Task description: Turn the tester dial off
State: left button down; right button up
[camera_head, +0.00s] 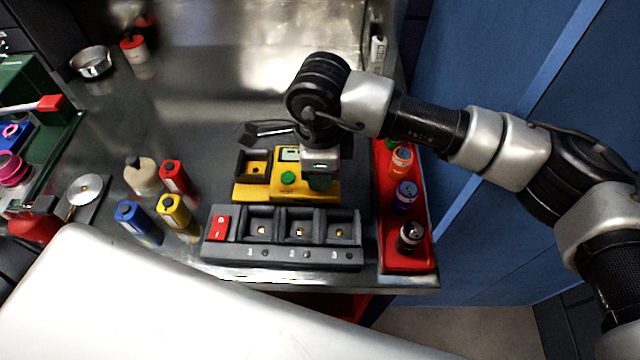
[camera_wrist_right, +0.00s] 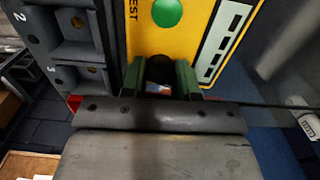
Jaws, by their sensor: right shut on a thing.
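The yellow tester (camera_head: 262,190) lies on the metal bench behind a dark dock. It has a green button (camera_head: 288,178), which also shows in the right wrist view (camera_wrist_right: 167,12), and a light panel with dark segments (camera_wrist_right: 222,45). My right gripper (camera_head: 320,182) reaches down over the tester's right part. In the right wrist view its green fingers (camera_wrist_right: 160,78) are shut on a dark round knob (camera_wrist_right: 160,67), seemingly the dial. The knob is mostly hidden between the fingers, so its setting cannot be read. My left gripper is not in view.
The dark dock (camera_head: 283,254) with three bays and a red switch (camera_head: 220,226) stands in front of the tester. A red tray (camera_head: 405,262) with several cylinders is close on the right. Several coloured bottles, including a yellow one (camera_head: 173,211), stand left.

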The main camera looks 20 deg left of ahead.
jog(key=n+b, duration=0.2)
jog(key=b, duration=0.1)
jog(key=shift+f, duration=0.15)
jog(key=shift+n+b, duration=0.7)
jog(key=shift+r, duration=0.2)
jog(key=o, duration=0.9)
notch_tip(320, 180, up, 11)
jog(key=shift+f+b, duration=0.1)
jog(key=shift+b, duration=0.25)
